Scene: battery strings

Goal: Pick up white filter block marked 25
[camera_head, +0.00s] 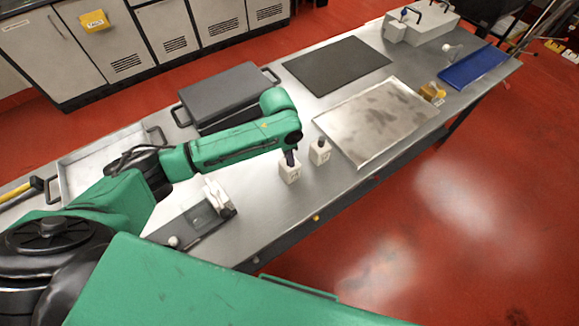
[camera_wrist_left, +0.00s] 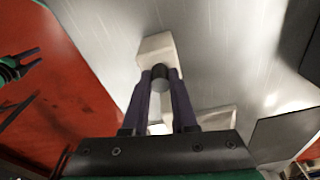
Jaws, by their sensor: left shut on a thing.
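Two white filter blocks with dark knobs on top stand close together on the metal bench. The nearer-left block (camera_head: 290,173) is directly under my left gripper (camera_head: 290,157). The other block (camera_head: 320,155) stands apart, just to its right. In the left wrist view, my left gripper (camera_wrist_left: 161,77) is shut on the dark knob of a white block (camera_wrist_left: 157,46). I cannot read the number on either block, nor tell whether the held one touches the bench. My right gripper (camera_wrist_left: 31,60) shows at the left wrist view's left edge, its fingers apart and empty.
A bare metal tray (camera_head: 375,122) lies right of the blocks. A dark mat (camera_head: 337,65) and a grey case (camera_head: 222,96) lie behind. A grey fixture (camera_head: 196,222) with white parts is at the left front. The bench front edge is close to the blocks.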

